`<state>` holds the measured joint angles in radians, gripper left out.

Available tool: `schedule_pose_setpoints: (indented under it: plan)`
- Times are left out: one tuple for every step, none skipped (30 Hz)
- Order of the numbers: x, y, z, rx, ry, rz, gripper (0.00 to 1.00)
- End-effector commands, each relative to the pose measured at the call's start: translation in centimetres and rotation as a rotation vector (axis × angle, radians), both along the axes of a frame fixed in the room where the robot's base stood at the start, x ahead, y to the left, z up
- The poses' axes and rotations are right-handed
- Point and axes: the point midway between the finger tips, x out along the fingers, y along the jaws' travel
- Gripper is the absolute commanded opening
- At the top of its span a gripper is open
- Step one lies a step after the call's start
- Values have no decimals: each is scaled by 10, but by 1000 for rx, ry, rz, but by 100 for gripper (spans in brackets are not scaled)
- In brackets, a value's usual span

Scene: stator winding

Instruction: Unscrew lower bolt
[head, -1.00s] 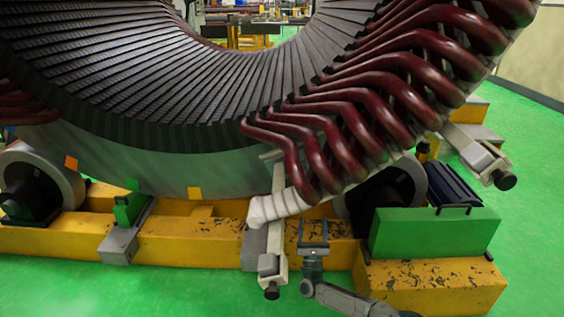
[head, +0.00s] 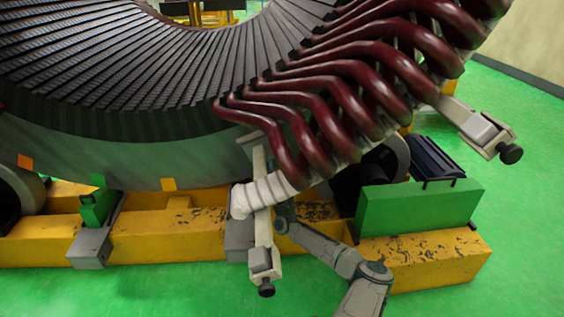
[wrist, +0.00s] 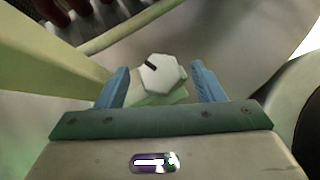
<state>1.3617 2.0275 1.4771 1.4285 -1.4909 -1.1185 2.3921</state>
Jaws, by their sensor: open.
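The bolt (wrist: 163,74) shows in the wrist view as a pale hexagonal head with a dark mark, on a light green base. My gripper (wrist: 159,68) is open. Its two blue fingers stand on either side of the bolt head, with a visible gap on each side. In the head view the lower clamp bar (head: 262,228) hangs below the wrapped coil end, with a black knob (head: 266,290) at its foot. My arm reaches in from the lower right to just beside this bar. The fingers and the bolt are hidden there.
Dark red coils (head: 350,105) and the white wrapped coil end (head: 262,194) hang close above my arm. A yellow base beam (head: 160,240) and a green block (head: 420,208) lie near it. An upper clamp (head: 480,128) juts out right. The green floor in front is open.

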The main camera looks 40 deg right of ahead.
Motion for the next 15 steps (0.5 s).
schedule_pose_setpoints:
  plan:
    - [4,-3,3,-2,0,-1,62]
    - [6,-4,6,-2,-1,-2,62]
    - [9,-6,9,-1,0,-1,62]
    - [11,-6,11,-1,1,0,62]
    - [12,-7,13,-1,0,-1,62]
    - [13,-9,15,-1,-1,-1,62]
    - [14,-9,16,-1,-1,-1,62]
    - [15,-10,17,0,0,-1,62]
    - [15,-10,17,-1,0,-1,62]
    - [15,-10,18,0,1,-1,62]
    - [15,-10,18,0,1,-1,62]
    - [16,-10,18,0,1,-1,62]
    - [15,-10,18,0,1,-1,62]
    - [15,-10,18,0,1,-1,62]
    - [15,-10,18,0,1,-1,62]
